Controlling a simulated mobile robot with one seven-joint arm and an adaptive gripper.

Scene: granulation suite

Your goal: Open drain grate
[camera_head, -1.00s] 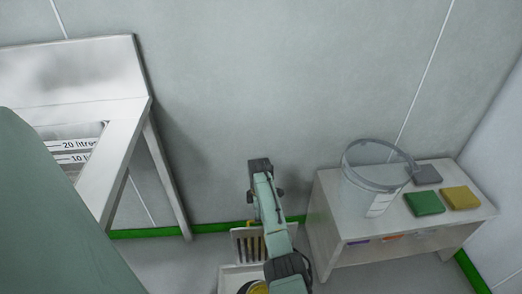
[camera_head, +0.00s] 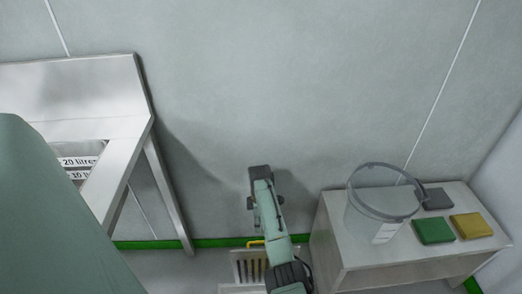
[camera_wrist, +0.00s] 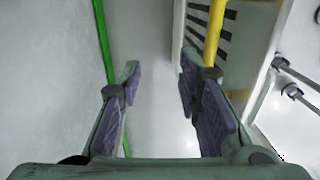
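The drain grate (camera_head: 240,268) is a pale panel with dark slots, low by the wall, and appears to stand up on edge. Its yellow handle (camera_head: 256,242) shows along the top. In the wrist view the slotted grate (camera_wrist: 205,22) is at upper right, with the yellow handle (camera_wrist: 215,30) running down behind my right finger. My gripper (camera_wrist: 160,82) is open, with nothing between its fingers. The handle is outside the gap, beside the right finger; whether they touch I cannot tell. In the head view my arm hides my fingertips and part of the grate.
A low bench (camera_head: 335,240) stands to the right, with a clear bucket (camera_head: 362,222) and green (camera_head: 433,230), yellow (camera_head: 471,225) and grey (camera_head: 434,199) pads on it. A steel sink stand (camera_head: 133,140) is at left. The wall is close behind the grate.

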